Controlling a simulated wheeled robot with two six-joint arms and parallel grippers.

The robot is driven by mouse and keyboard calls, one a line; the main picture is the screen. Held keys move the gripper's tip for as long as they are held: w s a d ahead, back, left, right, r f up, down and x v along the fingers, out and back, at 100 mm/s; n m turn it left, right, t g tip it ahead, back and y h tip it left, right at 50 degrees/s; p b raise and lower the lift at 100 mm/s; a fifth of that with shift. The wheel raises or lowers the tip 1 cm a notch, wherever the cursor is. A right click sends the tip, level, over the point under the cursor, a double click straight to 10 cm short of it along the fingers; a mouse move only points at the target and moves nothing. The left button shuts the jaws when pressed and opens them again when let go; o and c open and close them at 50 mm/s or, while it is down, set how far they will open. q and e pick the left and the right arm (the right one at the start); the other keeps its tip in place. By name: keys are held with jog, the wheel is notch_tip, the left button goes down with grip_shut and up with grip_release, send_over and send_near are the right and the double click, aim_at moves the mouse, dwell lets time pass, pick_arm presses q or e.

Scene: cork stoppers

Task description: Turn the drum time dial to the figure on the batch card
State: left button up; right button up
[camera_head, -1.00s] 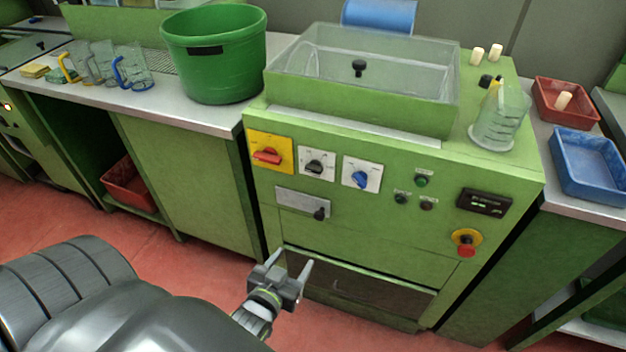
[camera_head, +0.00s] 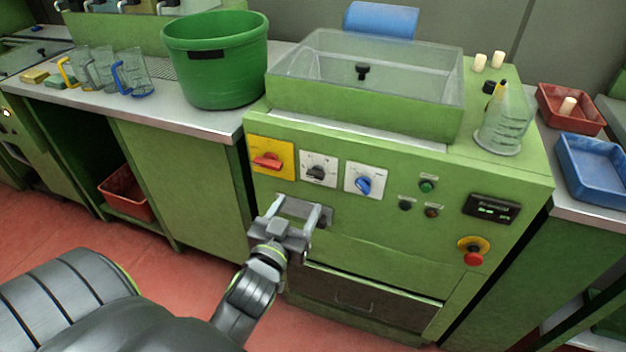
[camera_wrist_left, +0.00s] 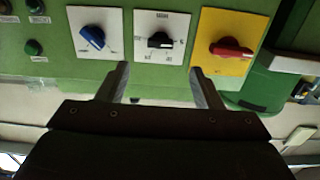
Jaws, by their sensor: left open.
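The green machine's front panel has three rotary dials in a row. A red knob on a yellow plate (camera_head: 268,160) is at the left, a black knob on a white plate (camera_head: 317,171) in the middle, a blue knob on a white plate (camera_head: 363,185) at the right. I cannot read which is the time dial. My left gripper (camera_head: 300,205) is open and empty, just below the black dial, apart from it. In the left wrist view the black dial (camera_wrist_left: 160,40) lies ahead between the fingertips (camera_wrist_left: 159,70). No batch card can be made out. My right gripper is not in view.
Right of the dials are small buttons (camera_head: 427,185), a display (camera_head: 491,208) and a red emergency knob (camera_head: 474,258). A green bucket (camera_head: 215,62) stands on the left counter.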

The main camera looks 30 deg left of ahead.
aim_at(314, 177)
pick_arm(q)
jog(key=x, duration=1)
jog(key=c, duration=1)
